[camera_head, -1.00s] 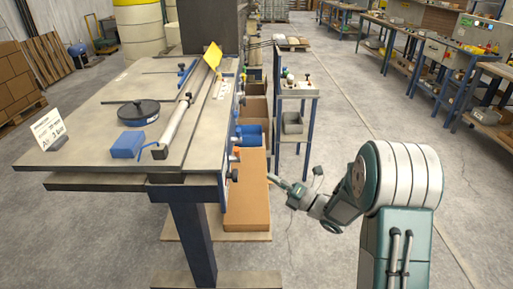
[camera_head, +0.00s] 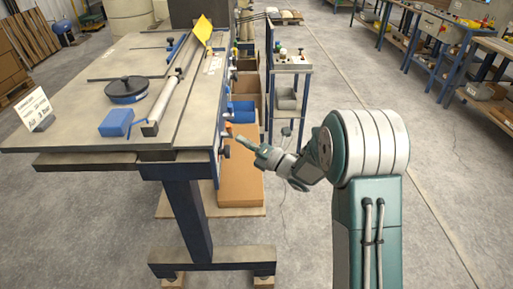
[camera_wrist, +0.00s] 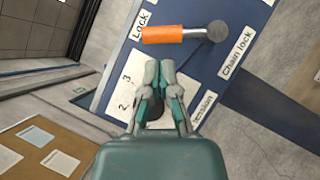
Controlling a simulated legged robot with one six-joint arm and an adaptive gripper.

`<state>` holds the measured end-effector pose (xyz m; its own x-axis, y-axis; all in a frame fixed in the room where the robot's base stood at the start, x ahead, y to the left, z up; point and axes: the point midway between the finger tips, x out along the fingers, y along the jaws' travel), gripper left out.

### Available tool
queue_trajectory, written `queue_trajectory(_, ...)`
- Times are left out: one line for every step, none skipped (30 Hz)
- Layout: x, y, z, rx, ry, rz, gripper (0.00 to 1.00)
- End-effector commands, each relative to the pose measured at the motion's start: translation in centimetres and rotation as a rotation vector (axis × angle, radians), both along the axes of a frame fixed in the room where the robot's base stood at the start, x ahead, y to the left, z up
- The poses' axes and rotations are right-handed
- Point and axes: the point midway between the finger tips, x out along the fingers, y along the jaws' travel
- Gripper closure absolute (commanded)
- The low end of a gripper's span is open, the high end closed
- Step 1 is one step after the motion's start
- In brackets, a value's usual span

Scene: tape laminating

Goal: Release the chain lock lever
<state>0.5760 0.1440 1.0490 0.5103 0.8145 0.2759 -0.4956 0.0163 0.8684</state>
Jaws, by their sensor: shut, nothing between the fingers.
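The chain lock lever (camera_wrist: 178,34) shows in the wrist view, an orange handle on a round grey pivot on a blue panel (camera_wrist: 262,14). A "Lock" label lies by the handle's left end and a "Chain lock" label by the pivot. My gripper (camera_wrist: 160,66) is shut and empty, its fingertips just below the handle in the picture, with a gap between. In the head view my gripper (camera_head: 232,138) is at the table's right side, near a small orange part (camera_head: 228,127). A dark round part on the panel is partly hidden behind my fingers.
The worktable (camera_head: 90,60) holds a black round disc (camera_head: 126,88), a blue block (camera_head: 116,122) and a long roller bar. A cardboard box (camera_head: 240,175) lies low beside it. Open floor lies to the right.

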Motion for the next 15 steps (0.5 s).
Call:
queue_trajectory(0.33,0.69,0.21,0.000,-0.002,0.002,1.00)
queue_trajectory(0.53,0.91,0.28,0.001,-0.001,0.002,1.00)
queue_trajectory(0.74,1.15,0.39,0.000,-0.001,0.001,1.00)
queue_trajectory(0.86,1.31,0.47,0.000,-0.001,0.001,1.00)
queue_trajectory(0.96,1.46,0.53,0.001,0.000,0.002,1.00)
queue_trajectory(1.06,1.61,0.58,0.002,0.000,0.001,1.00)
queue_trajectory(1.11,1.64,0.61,0.002,0.000,0.001,1.00)
queue_trajectory(1.14,1.63,0.64,0.003,0.000,0.001,1.00)
queue_trajectory(1.17,1.58,0.66,0.003,0.000,0.001,1.00)
queue_trajectory(1.18,1.54,0.67,0.004,0.001,0.000,1.00)
queue_trajectory(1.18,1.51,0.67,0.004,0.001,0.000,1.00)
queue_trajectory(1.18,1.49,0.67,0.004,0.001,0.000,1.00)
queue_trajectory(1.17,1.50,0.66,0.004,0.001,0.000,1.00)
queue_trajectory(1.18,1.52,0.67,0.003,0.000,0.000,1.00)
queue_trajectory(1.17,1.57,0.65,0.003,0.000,0.000,1.00)
